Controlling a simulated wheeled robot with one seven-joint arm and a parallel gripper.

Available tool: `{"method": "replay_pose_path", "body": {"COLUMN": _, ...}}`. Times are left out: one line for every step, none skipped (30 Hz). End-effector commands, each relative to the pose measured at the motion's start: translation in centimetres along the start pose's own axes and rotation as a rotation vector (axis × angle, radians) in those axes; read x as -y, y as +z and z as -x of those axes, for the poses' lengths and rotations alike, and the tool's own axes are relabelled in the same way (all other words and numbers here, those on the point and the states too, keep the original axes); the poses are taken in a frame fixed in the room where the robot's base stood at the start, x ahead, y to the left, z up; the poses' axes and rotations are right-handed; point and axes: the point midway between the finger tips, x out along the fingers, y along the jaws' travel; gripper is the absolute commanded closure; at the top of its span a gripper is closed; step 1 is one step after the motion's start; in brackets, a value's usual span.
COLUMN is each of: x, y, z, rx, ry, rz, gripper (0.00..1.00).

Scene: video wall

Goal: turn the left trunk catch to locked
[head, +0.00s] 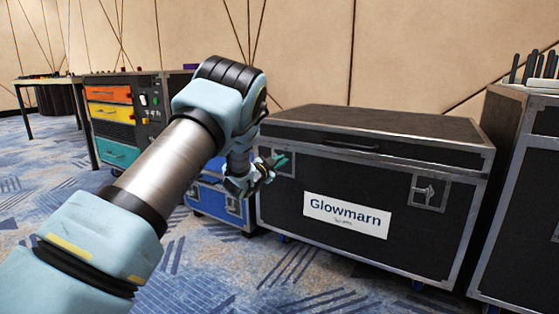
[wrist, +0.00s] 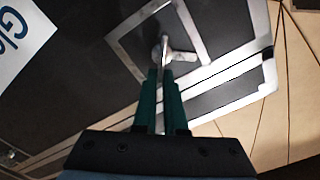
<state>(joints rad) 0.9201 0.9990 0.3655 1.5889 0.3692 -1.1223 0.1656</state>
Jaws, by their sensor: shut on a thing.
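The large black trunk (head: 400,145) with metal edges stands on the carpet with its lid down. Its left catch is a silver wing-shaped piece (wrist: 180,56) in a square metal plate (wrist: 129,51), seen close up in the wrist view. In the head view my gripper (head: 279,161) is at the trunk's upper left front and largely hides this catch. In the wrist view the teal fingers of my gripper (wrist: 161,74) are close together, with their tips on the catch's wing. The right catch (head: 429,192) is in plain view in its own plate.
A white "Glowmarn" label (head: 347,215) is on the trunk front between the catches. A blue case (head: 207,203) stands left of the trunk, partly behind my arm. Another dark case (head: 520,190) stands close on the right. Open carpet (head: 300,285) lies in front.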

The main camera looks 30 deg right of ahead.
Motion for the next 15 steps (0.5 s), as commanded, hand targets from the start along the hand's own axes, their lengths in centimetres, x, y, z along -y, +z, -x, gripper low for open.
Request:
{"method": "replay_pose_path", "body": {"x": -0.2, "y": 0.1, "z": 0.0, "rx": 0.001, "ry": 0.002, "rz": -0.043, "gripper": 1.00}}
{"method": "replay_pose_path", "body": {"x": -0.3, "y": 0.1, "z": 0.0, "rx": 0.001, "ry": 0.002, "rz": -0.071, "gripper": 1.00}}
{"method": "replay_pose_path", "body": {"x": -0.4, "y": 0.1, "z": 0.1, "rx": 0.001, "ry": 0.003, "rz": -0.110, "gripper": 1.00}}
{"method": "replay_pose_path", "body": {"x": -0.5, "y": 0.1, "z": 0.1, "rx": 0.001, "ry": 0.003, "rz": -0.138, "gripper": 1.00}}
{"method": "replay_pose_path", "body": {"x": -0.6, "y": 0.1, "z": 0.1, "rx": 0.001, "ry": 0.003, "rz": -0.166, "gripper": 1.00}}
{"method": "replay_pose_path", "body": {"x": -0.7, "y": 0.1, "z": 0.0, "rx": 0.001, "ry": 0.003, "rz": -0.204, "gripper": 1.00}}
{"method": "replay_pose_path", "body": {"x": -0.8, "y": 0.2, "z": 0.0, "rx": 0.000, "ry": 0.003, "rz": -0.232, "gripper": 1.00}}
{"method": "replay_pose_path", "body": {"x": -0.8, "y": 0.2, "z": 0.0, "rx": 0.000, "ry": 0.002, "rz": -0.261, "gripper": 1.00}}
{"method": "replay_pose_path", "body": {"x": -0.9, "y": 0.2, "z": 0.0, "rx": 0.000, "ry": 0.002, "rz": -0.299, "gripper": 1.00}}
{"method": "replay_pose_path", "body": {"x": -1.0, "y": 0.2, "z": 0.0, "rx": 0.000, "ry": 0.002, "rz": -0.327, "gripper": 1.00}}
{"method": "replay_pose_path", "body": {"x": -1.0, "y": 0.3, "z": 0.0, "rx": 0.000, "ry": 0.002, "rz": -0.356, "gripper": 1.00}}
{"method": "replay_pose_path", "body": {"x": -1.1, "y": 0.3, "z": 0.0, "rx": 0.000, "ry": 0.002, "rz": -0.394, "gripper": 1.00}}
{"method": "replay_pose_path", "body": {"x": -1.2, "y": 0.3, "z": 0.0, "rx": 0.000, "ry": 0.002, "rz": -0.423, "gripper": 1.00}}
{"method": "replay_pose_path", "body": {"x": -1.3, "y": 0.4, "z": 0.0, "rx": 0.000, "ry": 0.002, "rz": -0.451, "gripper": 1.00}}
{"method": "replay_pose_path", "body": {"x": -1.4, "y": 0.4, "z": 0.0, "rx": 0.000, "ry": 0.003, "rz": -0.489, "gripper": 1.00}}
